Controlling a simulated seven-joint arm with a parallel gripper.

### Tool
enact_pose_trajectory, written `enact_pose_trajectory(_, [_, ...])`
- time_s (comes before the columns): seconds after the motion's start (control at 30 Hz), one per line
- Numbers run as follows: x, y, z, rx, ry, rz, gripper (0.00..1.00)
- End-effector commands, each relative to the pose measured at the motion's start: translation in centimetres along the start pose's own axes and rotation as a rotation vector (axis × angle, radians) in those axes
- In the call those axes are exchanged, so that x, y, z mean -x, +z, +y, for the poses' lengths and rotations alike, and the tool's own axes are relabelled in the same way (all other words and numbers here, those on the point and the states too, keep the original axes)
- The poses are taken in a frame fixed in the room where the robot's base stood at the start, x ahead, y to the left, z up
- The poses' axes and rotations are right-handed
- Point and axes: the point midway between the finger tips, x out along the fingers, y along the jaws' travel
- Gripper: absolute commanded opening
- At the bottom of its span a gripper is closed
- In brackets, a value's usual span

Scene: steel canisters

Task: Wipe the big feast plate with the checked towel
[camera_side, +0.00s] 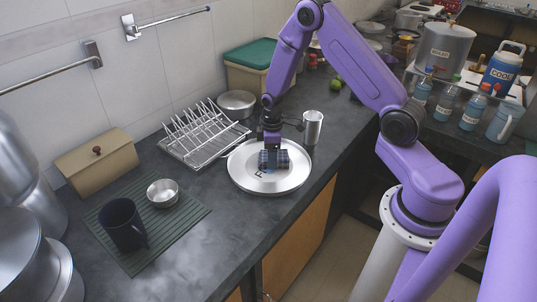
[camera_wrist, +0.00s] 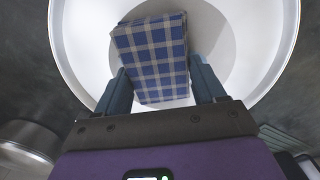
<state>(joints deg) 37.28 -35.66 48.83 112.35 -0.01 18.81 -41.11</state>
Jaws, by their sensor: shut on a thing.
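The big feast plate (camera_side: 297,177) is a round, pale metal plate with a raised rim, lying flat on the dark counter. Dark lettering shows on its face, partly hidden. My gripper (camera_side: 270,158) points down over the middle of the plate. It is shut on the checked towel (camera_side: 281,160), a folded blue and white block. In the wrist view the towel (camera_wrist: 152,58) sits between the two fingers of my gripper (camera_wrist: 160,85), over the plate (camera_wrist: 283,50). The towel appears to be on or just above the plate's face; I cannot tell if it touches.
A wire dish rack (camera_side: 203,135) stands left of the plate and a steel tumbler (camera_side: 313,127) stands close behind its right side. A lidded pot (camera_side: 237,103) is behind. A green mat (camera_side: 183,222) holds a dark mug (camera_side: 123,224) and small bowl (camera_side: 162,192). The counter in front is clear.

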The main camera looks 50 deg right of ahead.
Motion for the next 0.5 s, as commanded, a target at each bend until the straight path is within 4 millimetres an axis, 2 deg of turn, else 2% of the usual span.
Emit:
enact_pose_trajectory(0.2, [0.0,0.8,1.0,0.001,0.001,0.001,0.45])
enact_pose_trajectory(0.5, [0.0,-0.7,-0.9,0.004,-0.001,-0.001,0.45])
